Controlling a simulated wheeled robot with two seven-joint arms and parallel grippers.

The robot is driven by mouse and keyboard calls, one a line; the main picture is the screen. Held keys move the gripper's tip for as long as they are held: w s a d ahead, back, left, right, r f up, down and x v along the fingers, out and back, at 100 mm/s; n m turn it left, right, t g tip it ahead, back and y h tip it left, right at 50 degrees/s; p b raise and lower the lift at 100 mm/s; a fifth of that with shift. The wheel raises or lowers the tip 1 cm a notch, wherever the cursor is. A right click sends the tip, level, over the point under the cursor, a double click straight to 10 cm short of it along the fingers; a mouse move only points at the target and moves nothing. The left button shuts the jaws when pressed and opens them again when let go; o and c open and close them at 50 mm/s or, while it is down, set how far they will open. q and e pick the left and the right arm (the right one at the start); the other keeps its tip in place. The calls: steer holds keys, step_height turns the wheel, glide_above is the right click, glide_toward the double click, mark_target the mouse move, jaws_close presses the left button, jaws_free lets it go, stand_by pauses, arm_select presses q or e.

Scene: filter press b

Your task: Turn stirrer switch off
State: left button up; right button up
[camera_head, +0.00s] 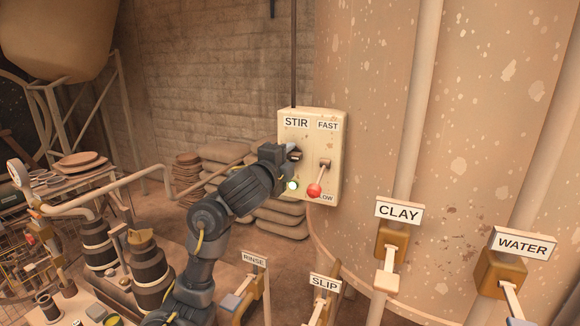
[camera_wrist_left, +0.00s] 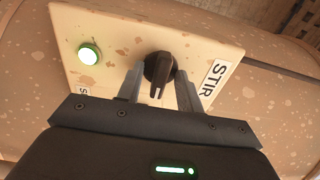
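The stirrer panel (camera_head: 309,125) is a cream box marked STIR on the big tank. In the left wrist view the stirrer switch (camera_wrist_left: 158,70) is a dark rotary knob beside the STIR label (camera_wrist_left: 214,78). My left gripper (camera_wrist_left: 160,90) is open, with one finger on each side of the knob; I cannot tell whether either finger touches it. In the head view my left gripper (camera_head: 290,152) is at the panel and largely covers the knob. A lit green lamp (camera_wrist_left: 88,54) is on the panel; it also shows in the head view (camera_head: 292,185). My right gripper is not in view.
Below are CLAY (camera_head: 399,210), WATER (camera_head: 523,244), RINSE (camera_head: 254,259) and SLIP (camera_head: 325,286) valves. Stacked sacks (camera_head: 280,216) lie behind my arm.

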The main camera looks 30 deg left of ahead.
arm_select(q)
steer(key=shift+c, duration=0.2)
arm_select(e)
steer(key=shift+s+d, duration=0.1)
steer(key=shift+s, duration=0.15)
arm_select(q)
steer(key=c, duration=0.7)
steer(key=shift+d, duration=0.1)
jaws_close()
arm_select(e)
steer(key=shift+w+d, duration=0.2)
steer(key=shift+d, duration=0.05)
